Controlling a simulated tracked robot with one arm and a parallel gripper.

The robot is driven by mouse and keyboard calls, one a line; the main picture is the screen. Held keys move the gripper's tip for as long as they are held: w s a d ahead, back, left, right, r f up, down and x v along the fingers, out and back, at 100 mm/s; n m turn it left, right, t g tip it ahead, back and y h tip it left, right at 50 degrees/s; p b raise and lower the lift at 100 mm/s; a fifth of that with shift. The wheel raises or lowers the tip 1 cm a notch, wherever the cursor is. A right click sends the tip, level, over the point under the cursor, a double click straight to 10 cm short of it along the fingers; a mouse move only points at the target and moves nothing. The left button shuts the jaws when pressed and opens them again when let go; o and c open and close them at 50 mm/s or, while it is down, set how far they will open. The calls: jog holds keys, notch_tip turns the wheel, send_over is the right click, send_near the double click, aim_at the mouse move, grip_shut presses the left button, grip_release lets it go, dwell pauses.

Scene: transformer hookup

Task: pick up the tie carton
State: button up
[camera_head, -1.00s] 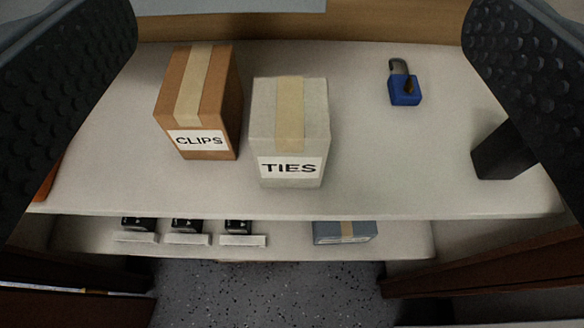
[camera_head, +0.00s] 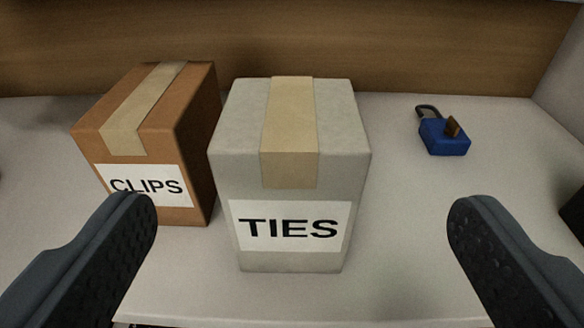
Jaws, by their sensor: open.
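The tie carton (camera_head: 291,170) is a pale grey box with a tan tape strip on top and a white label reading TIES. It stands upright on the white shelf (camera_head: 400,270), near the middle of the view. My gripper (camera_head: 302,215) is open and empty. Its two dark fingers are spread wide, one low on each side of the carton, with the carton centred between them. The fingers appear nearer to me than the carton, and I see no contact.
A brown carton labelled CLIPS (camera_head: 150,145) stands close on the left, and the left finger overlaps its label. A blue padlock (camera_head: 443,134) lies at the right rear. A dark object (camera_head: 573,213) is at the right edge. A wooden back panel (camera_head: 290,45) rises behind.

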aim_at(292, 91)
jog(key=shift+w+p, duration=0.15)
jog(key=shift+p, duration=0.25)
jog(key=w, duration=0.2)
jog(key=w+f+b, duration=0.1)
jog(key=w, duration=0.1)
jog(key=shift+w+f+b, duration=0.15)
jog(key=shift+w+b, duration=0.15)
jog(key=shift+w, duration=0.75)
jog(key=w, duration=0.1)
jog(key=w+b, duration=0.2)
jog(key=w, duration=0.1)
jog(key=shift+w+a+f, duration=0.1)
jog(key=shift+a+f, duration=0.15)
jog(key=shift+f, duration=0.05)
jog(key=shift+w+r, duration=0.1)
jog(key=shift+w, duration=0.25)
jog(key=shift+c, duration=0.3)
jog(key=c, duration=1.1)
jog(key=shift+o, duration=0.2)
